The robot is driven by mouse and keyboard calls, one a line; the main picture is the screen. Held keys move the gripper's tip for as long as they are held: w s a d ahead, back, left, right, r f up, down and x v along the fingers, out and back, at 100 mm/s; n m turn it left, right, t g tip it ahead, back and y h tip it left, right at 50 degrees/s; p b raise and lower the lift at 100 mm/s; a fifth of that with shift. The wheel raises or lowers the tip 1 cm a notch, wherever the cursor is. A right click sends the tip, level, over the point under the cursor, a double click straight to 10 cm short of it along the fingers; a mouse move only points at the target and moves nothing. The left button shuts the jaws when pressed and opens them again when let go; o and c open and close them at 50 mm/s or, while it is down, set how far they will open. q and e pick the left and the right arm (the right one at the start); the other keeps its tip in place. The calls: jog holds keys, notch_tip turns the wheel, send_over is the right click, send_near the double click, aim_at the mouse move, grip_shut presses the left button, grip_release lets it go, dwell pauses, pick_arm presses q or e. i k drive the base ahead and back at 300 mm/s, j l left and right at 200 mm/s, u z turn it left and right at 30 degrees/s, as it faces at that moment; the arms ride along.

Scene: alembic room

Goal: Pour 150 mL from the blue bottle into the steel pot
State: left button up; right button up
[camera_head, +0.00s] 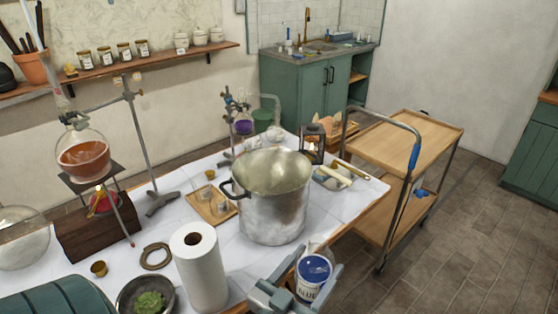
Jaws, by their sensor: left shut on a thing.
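The steel pot (272,210) is large and open-topped, with a dark handle on its left side. It stands upright on the white-covered table. The blue bottle (312,275) has a blue top and a pale label with dark blue lettering. It is at the table's front edge, nearer to me than the pot and apart from it. My left gripper (318,264) is shut on the blue bottle, with a finger on each side. The bottle's lower part is hidden, and I cannot tell the level of its contents. My right gripper is not in view.
A paper towel roll (202,268) stands left of the bottle. A wooden tray (208,208) with small glassware lies left of the pot. A round flask (83,155) hangs over a wooden block farther left. A wooden cart (405,140) stands to the right.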

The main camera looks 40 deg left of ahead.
aim_at(271, 184)
jog(key=i+l+u, duration=0.15)
jog(key=i+u, duration=0.15)
jog(key=i, duration=0.15)
jog(key=i+l+u, duration=0.3)
jog(key=i, duration=0.15)
jog(key=j, duration=0.1)
